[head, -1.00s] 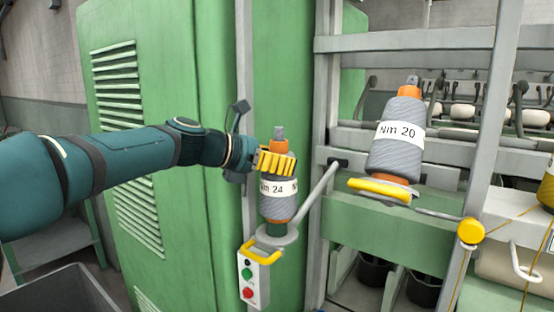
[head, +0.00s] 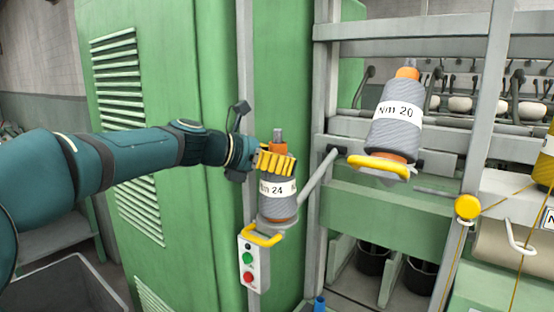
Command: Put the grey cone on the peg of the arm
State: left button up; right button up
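The grey cone (head: 278,206) has a white "Nm 24" label and an orange top, and it stands upright. The grey peg (head: 278,134) sticks out above its top. The cone's lower end is down at the round grey plate of the arm (head: 318,180); I cannot tell if they touch. A yellow handle (head: 262,239) is at the plate's front. My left gripper (head: 275,163) has its yellow ridged fingers across the cone's upper part, shut on it; the far finger is hidden. My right gripper is not in view.
A second grey cone (head: 396,125), labelled "Nm 20", sits tilted on another holder to the right. A button box (head: 253,264) hangs just below the plate. A green cabinet (head: 205,200) stands behind my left arm. Grey frame posts (head: 325,110) rise at right.

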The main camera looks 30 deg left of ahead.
pick_arm(q)
jog(key=shift+o, duration=0.3)
jog(key=shift+a, duration=0.1)
jog(key=v, duration=1.2)
dwell(0.4)
